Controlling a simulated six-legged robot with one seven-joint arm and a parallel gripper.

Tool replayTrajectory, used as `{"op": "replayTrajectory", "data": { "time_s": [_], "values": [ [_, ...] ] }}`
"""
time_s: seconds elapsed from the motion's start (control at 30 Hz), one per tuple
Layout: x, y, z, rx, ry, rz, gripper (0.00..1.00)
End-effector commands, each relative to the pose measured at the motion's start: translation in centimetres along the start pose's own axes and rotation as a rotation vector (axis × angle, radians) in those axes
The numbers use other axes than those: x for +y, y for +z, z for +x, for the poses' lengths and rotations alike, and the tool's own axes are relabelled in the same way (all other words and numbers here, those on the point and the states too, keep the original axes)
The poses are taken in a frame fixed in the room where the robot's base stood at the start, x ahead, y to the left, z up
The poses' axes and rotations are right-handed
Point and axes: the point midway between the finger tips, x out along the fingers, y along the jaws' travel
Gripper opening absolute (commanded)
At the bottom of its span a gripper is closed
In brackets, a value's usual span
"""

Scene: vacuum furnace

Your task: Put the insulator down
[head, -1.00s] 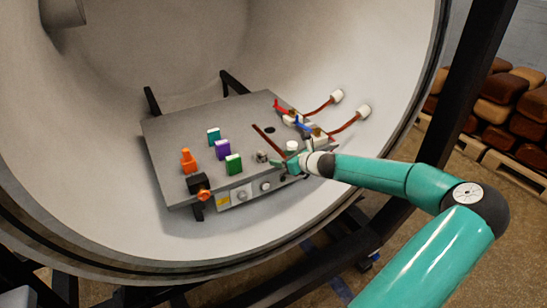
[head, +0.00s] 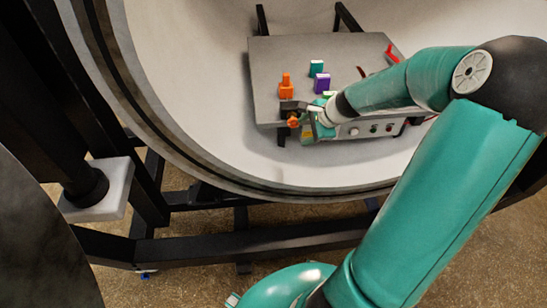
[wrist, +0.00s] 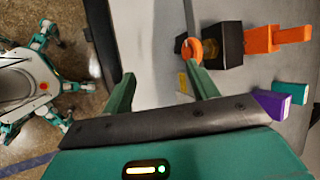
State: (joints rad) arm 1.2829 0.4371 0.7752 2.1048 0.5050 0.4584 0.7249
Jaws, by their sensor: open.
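My gripper (head: 312,118) is open at the front left edge of the grey plate (head: 275,70). In the wrist view, nothing is between the fingers of my gripper (wrist: 160,75). An orange round knob (wrist: 190,50) on a black block (wrist: 229,45) is just beyond the right finger; whether they touch I cannot tell. The knob also shows in the head view (head: 293,121), left of my gripper. I cannot make out the insulator in either current view; my forearm covers much of the plate's right side.
On the plate are an orange block (head: 286,86), a teal block (head: 317,68), a purple block (head: 322,83) and a red handle (head: 392,53). The curved furnace wall (head: 215,90) surrounds the plate. A dark frame beam (head: 200,250) runs below the rim.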

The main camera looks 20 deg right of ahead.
Motion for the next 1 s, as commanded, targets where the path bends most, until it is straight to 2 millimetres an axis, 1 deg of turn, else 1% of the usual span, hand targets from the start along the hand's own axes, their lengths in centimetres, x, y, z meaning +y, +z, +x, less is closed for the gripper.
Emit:
{"op": "replayTrajectory", "data": {
  "time_s": [0.03,0.17,0.2,0.27,0.4,0.47,0.6,0.67,0.8,0.9,1.0],
  "values": [
    [0.4,2.1,-0.3,0.026,0.041,-0.114,0.59],
    [1.8,6.1,-1.8,0.079,0.133,-0.383,0.59],
    [2.2,7.3,-2.5,0.094,0.159,-0.466,0.59],
    [2.8,9.1,-3.6,0.116,0.191,-0.584,0.59],
    [4.2,13.1,-6.7,0.159,0.25,-0.85,0.59],
    [4.9,14.7,-8.2,0.175,0.267,-0.959,0.59],
    [6.8,18.2,-11.9,0.204,0.289,-1.201,0.59],
    [7.7,19.6,-13.5,0.212,0.29,-1.3,0.59],
    [10.2,22.1,-17.1,0.218,0.278,-1.521,0.59],
    [11.9,23.1,-19.2,0.212,0.259,-1.656,0.59],
    [13.3,23.6,-20.5,0.202,0.241,-1.749,0.59]
  ]
}}
